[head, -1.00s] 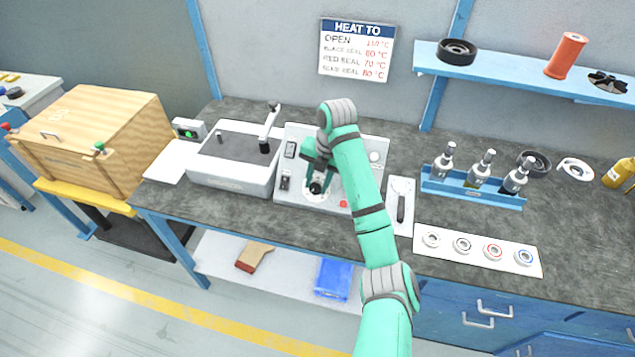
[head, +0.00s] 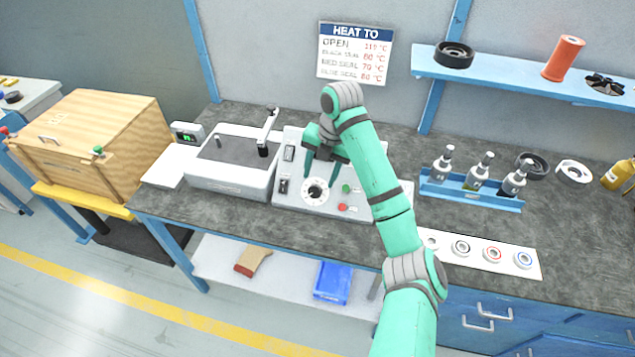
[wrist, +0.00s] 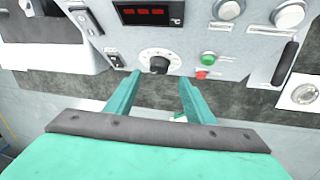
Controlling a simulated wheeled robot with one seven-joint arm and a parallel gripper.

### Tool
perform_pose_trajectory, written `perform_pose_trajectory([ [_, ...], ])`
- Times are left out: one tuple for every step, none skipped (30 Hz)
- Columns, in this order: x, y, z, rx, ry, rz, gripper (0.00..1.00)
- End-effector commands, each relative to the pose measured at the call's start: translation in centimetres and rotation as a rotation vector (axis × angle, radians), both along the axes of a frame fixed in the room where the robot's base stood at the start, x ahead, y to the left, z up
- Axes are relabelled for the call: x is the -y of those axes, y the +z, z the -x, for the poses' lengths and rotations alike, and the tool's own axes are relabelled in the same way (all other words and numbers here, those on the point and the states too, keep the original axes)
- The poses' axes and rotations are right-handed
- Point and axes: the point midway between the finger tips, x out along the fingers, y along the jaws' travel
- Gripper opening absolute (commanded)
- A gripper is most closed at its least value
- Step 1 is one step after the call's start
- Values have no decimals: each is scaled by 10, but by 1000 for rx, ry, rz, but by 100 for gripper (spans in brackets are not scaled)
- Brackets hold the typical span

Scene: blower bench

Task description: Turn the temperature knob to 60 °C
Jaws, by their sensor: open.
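The temperature knob (head: 315,191) is a black knob on a white round dial on the grey control panel (head: 283,200). In the wrist view the knob (wrist: 159,64) sits just beyond and between my fingertips, below a red-digit display (wrist: 145,14) too small to read. My gripper (head: 322,170) is open and empty, above and behind the knob in the head view. In the wrist view its two fingers (wrist: 158,78) stand apart, not touching the knob. The dial's marks and pointer setting are too small to read.
A green button (wrist: 208,57) and a red button (wrist: 201,74) sit right of the dial. A white bath unit (head: 235,180) stands left of the panel. A HEAT TO sign (head: 352,55) hangs on the wall.

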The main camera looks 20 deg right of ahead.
Motion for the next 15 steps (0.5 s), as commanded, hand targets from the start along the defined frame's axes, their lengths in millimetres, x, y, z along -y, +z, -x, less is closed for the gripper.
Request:
perform_pose_trajectory([
  [3, 11, 1, 3, 0, 5, 49],
  [4, 15, 1, 3, 0, 4, 49],
  [5, 21, 2, 2, -1, 3, 49],
  [6, 25, 3, 1, -2, 5, 49],
  [6, 29, 3, 1, -2, 3, 49],
  [6, 34, 4, 2, -1, 3, 49],
  [7, 37, 4, 2, -1, 3, 49],
  [7, 40, 4, 1, 0, 2, 49],
  [7, 43, 5, 0, -1, 1, 49],
  [8, 44, 5, 0, -1, 1, 49],
  [8, 46, 5, 0, -1, 1, 49],
  [8, 48, 6, 0, -1, 1, 49],
  [8, 49, 6, -1, -1, 1, 49],
  [8, 49, 6, -1, -1, 1, 49],
  [8, 50, 6, -2, -1, 0, 49],
])
